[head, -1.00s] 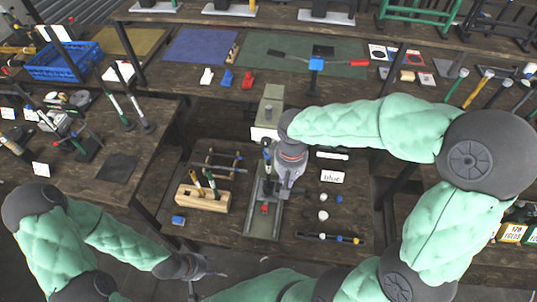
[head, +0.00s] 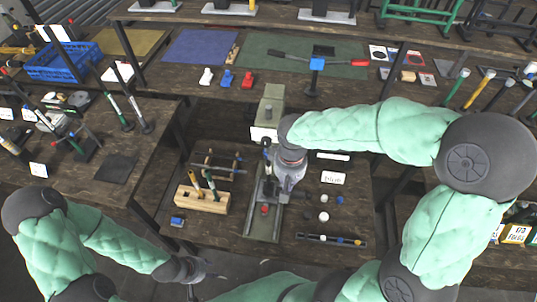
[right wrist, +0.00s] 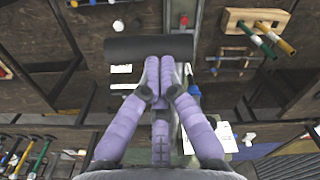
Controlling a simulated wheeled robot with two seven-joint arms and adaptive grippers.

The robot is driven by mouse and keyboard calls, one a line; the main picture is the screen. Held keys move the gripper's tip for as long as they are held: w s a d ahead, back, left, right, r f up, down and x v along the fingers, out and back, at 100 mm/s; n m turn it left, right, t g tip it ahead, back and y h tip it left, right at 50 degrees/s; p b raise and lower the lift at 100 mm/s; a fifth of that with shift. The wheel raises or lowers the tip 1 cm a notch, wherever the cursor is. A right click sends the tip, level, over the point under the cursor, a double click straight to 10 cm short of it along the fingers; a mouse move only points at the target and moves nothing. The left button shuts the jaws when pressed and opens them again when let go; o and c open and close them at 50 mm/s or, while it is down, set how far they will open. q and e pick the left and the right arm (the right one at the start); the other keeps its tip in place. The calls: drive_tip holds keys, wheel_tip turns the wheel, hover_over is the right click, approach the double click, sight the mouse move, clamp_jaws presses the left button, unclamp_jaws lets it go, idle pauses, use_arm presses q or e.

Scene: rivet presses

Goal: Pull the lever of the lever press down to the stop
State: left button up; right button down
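The lever press has a grey-green head (head: 270,105) and a long base plate (head: 262,226) on the lower shelf in the middle of the head view. My right gripper (head: 274,190) hangs over the base plate and hides much of the lever. In the right wrist view, the right gripper's purple fingers (right wrist: 160,66) lie close together. Their tips meet a dark crosswise bar (right wrist: 150,47), seemingly the lever's grip; I see nothing clearly clasped between them. My left gripper (head: 208,269) is apart from the press at lower left, its fingers seemingly spread and empty.
A wooden block with tools (head: 202,200) stands left of the press, and a small blue block (head: 177,221) lies nearby. A white label (head: 333,178) and several small knobs lie right of it. The upper bench (head: 420,92) overhangs behind.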

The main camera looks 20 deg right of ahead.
drive_tip(key=shift+f+b, duration=0.55)
drive_tip(key=shift+f, duration=0.5)
drive_tip(key=shift+f+b, duration=1.25)
drive_tip(key=shift+f, duration=0.25)
drive_tip(key=shift+w+d+f+b, duration=0.1)
drive_tip(key=shift+w+f+b, duration=0.05)
drive_tip(key=shift+f+b, duration=0.55)
drive_tip(key=shift+w+d+f+b, duration=0.15)
drive_tip(key=shift+f+b, duration=0.35)
drive_tip(key=shift+f, duration=0.35)
